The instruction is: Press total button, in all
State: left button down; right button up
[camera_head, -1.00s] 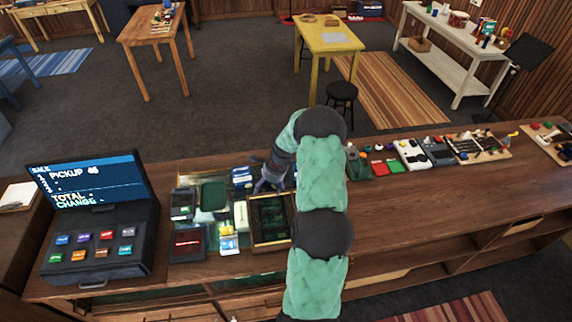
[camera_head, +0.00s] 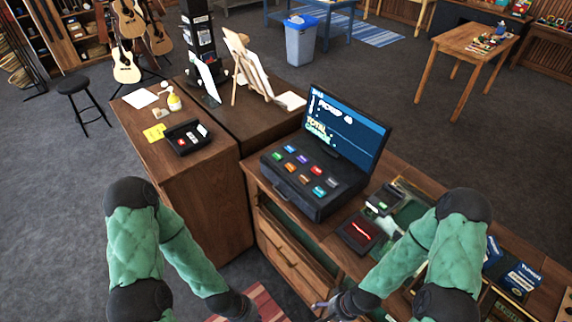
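The cash register (camera_head: 313,196) stands on the wooden counter, with several coloured buttons (camera_head: 304,173) on its sloped top. The button labels are too small to read, so I cannot tell which is the total button. Its screen (camera_head: 347,125) shows the words PICKUP and TOTAL, with another line below. My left gripper (camera_head: 248,311) is low at the bottom edge, mostly cut off, left of and below the register. My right gripper (camera_head: 326,303) is low in front of the counter, below the register and apart from it; its fingers are small and dark.
A card reader with a red display (camera_head: 361,231) and a small dark device (camera_head: 383,201) lie right of the register. A side cabinet (camera_head: 181,180) holds a black tray (camera_head: 187,137) and yellow notes (camera_head: 154,132). An easel (camera_head: 246,70) stands behind. Open floor lies left.

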jog(key=a+f+n+b, duration=0.1)
jog(key=a+f+b, duration=0.1)
jog(key=f+b, duration=1)
jog(key=s+a+f+n+b, duration=0.1)
jog(key=f+b, duration=1.1)
jog(key=shift+a+f+n, duration=0.15)
jog(key=shift+a+n, duration=0.2)
jog(key=shift+n, duration=0.05)
jog(key=shift+s, duration=0.1)
